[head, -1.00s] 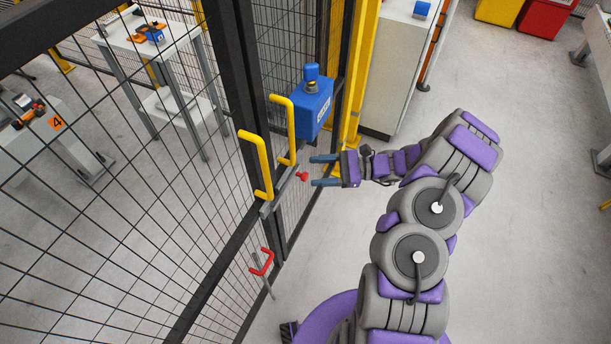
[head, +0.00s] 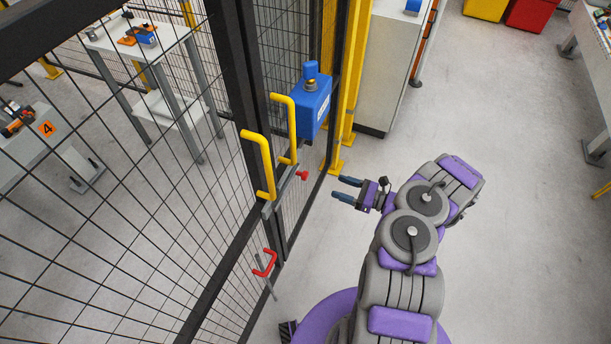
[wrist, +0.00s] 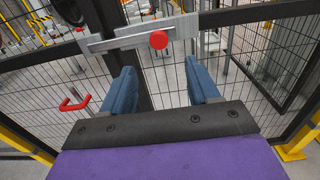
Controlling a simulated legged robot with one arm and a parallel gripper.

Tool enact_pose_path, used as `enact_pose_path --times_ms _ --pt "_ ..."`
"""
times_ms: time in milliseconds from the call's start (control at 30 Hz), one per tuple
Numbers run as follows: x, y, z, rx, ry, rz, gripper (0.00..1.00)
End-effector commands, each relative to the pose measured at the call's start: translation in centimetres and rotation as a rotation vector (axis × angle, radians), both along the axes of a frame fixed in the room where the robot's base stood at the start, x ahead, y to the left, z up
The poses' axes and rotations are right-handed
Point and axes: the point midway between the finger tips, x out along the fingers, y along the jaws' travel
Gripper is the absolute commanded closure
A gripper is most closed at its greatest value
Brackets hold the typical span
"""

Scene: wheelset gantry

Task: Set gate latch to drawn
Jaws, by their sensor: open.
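The gate latch is a grey sliding bar (head: 283,189) with a red knob (head: 302,175) at its right end, beside the yellow handles. In the wrist view the bar (wrist: 115,42) lies level across the dark gate uprights, and the round red knob (wrist: 158,40) faces me above the gap between my fingers. My gripper (head: 346,189) is open and empty, a short way to the right of the knob and apart from it. Its two blue fingers also show in the wrist view (wrist: 160,78), pointing toward the gate.
Two yellow handles (head: 263,165) stand out from the gate. A blue box (head: 313,104) is mounted above the knob. A red-handled bolt (head: 264,262) hangs lower on the gate. Yellow posts (head: 346,90) and a grey cabinet (head: 388,70) stand behind.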

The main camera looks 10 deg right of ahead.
Motion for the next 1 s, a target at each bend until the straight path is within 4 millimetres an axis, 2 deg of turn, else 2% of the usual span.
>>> enact_pose_path --times_ms 100,600,800,1000 --pt "1.4 2.3 -0.1 0.003 0.0 0.007 0.4" --pt "6.7 9.5 -0.1 0.002 0.0 0.006 0.4" --pt "7.6 10.8 0.0 0.003 0.0 0.003 0.4" --pt "7.8 11.0 0.0 0.002 0.001 0.002 0.4"
